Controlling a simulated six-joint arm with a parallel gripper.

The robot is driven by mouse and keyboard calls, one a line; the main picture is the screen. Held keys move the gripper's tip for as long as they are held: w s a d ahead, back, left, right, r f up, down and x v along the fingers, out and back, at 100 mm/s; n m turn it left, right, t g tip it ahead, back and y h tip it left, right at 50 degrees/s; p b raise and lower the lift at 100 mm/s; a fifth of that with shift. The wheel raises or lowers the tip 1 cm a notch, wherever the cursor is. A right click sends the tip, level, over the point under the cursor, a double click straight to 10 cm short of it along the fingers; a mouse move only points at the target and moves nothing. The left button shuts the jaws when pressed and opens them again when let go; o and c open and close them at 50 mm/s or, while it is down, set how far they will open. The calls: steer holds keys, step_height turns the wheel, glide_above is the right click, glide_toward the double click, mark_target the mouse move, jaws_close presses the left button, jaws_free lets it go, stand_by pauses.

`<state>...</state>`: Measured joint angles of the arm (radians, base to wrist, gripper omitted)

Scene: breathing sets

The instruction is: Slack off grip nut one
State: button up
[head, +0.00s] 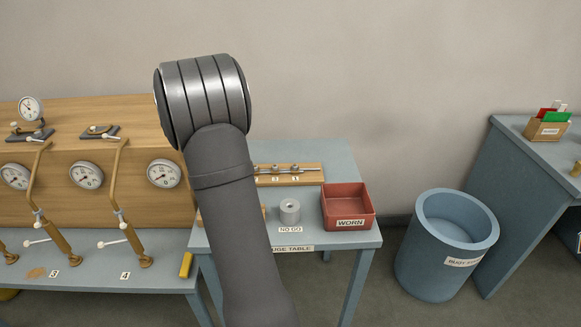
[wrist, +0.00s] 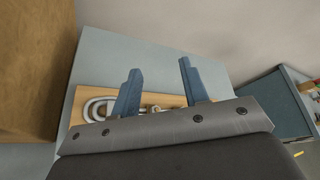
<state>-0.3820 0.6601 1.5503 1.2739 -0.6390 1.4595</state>
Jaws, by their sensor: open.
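A wooden board (head: 305,174) lies at the back of the gauge table, with a metal rod (head: 305,168) and small nut-like fittings along it. Small number tags on its front edge are too small to read surely, so I cannot tell which nut is one. In the wrist view the board (wrist: 172,100) carries a bent metal loop (wrist: 95,107) at the left and a brass-coloured piece (wrist: 152,107), partly hidden by my fingers. My gripper (wrist: 158,66) is open, its blue fingers apart above the board, with nothing seen between them. My arm hides the gripper in the head view.
On the gauge table (head: 335,155) stand a grey "NO GO" ring (head: 290,212) and a red "WORN" tray (head: 347,200). A blue bin (head: 440,265) stands right of it. A wooden gauge panel (head: 120,180) rises at the left, close by in the wrist view (wrist: 30,60).

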mark_target(294, 166)
steer(key=s+d+f+m+g+h, duration=0.6)
steer(key=s+m, duration=0.4)
steer(key=m, duration=0.5)
steer(key=shift+t+h, duration=0.3)
steer(key=shift+t, duration=0.2)
steer(key=x, duration=1.7)
steer(key=shift+w+d+f, duration=0.1)
steer(key=shift+d+f, duration=0.1)
steer(key=shift+f, duration=0.05)
jaws_close()
